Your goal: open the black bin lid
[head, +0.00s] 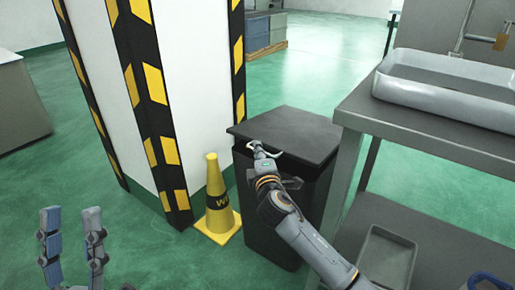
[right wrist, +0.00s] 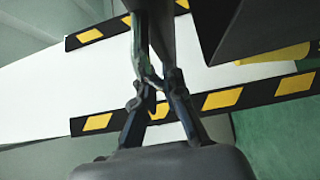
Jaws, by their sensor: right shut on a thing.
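The black bin (head: 275,220) stands beside the striped pillar, with its black lid (head: 300,130) lying flat or nearly flat on top. My right gripper (head: 262,149) is at the lid's front edge, shut on the lid there; the arm hides part of the bin's front. In the right wrist view the fingers (right wrist: 151,82) close together at the dark lid edge, and the exact contact is hard to see. My left gripper (head: 72,248) is open and empty at the lower left, far from the bin.
A yellow cone (head: 217,205) stands left of the bin, close to the pillar (head: 185,85) with black and yellow stripes. A grey metal table (head: 435,137) with a casting tray (head: 445,85) is close on the right. A shallow grey tray (head: 385,255) sits below. Green floor is free at left.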

